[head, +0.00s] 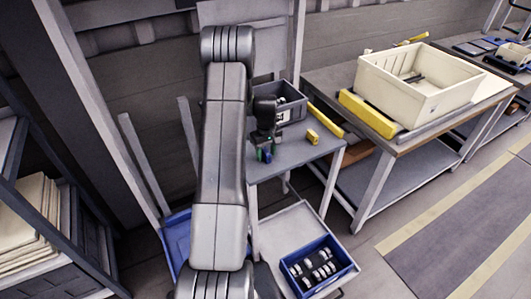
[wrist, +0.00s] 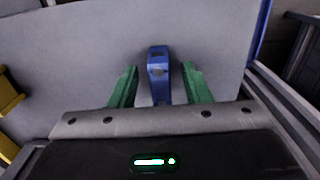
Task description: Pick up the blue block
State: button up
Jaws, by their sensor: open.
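The blue block (wrist: 158,60) shows in the wrist view as a narrow upright shape with a notch and a hole, over the grey tabletop (wrist: 90,55). My gripper (wrist: 160,68) has its two green fingers apart, one on each side of the block. A gap shows between the block and each finger, so it is not gripped. The block's lower end is hidden behind my gripper's body. In the head view my gripper (head: 265,153) is low over the small grey table (head: 290,160); a bit of blue shows at the fingers, too small to make out.
A dark grey bin (head: 290,104) stands behind my gripper on the small table. A yellow block (head: 312,136) and a long yellow bar (head: 327,121) lie to its right. A blue crate (head: 318,268) sits below. A cream bin (head: 420,85) is on the right-hand bench.

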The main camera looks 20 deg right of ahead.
jog(key=shift+f, duration=0.5)
grip_shut()
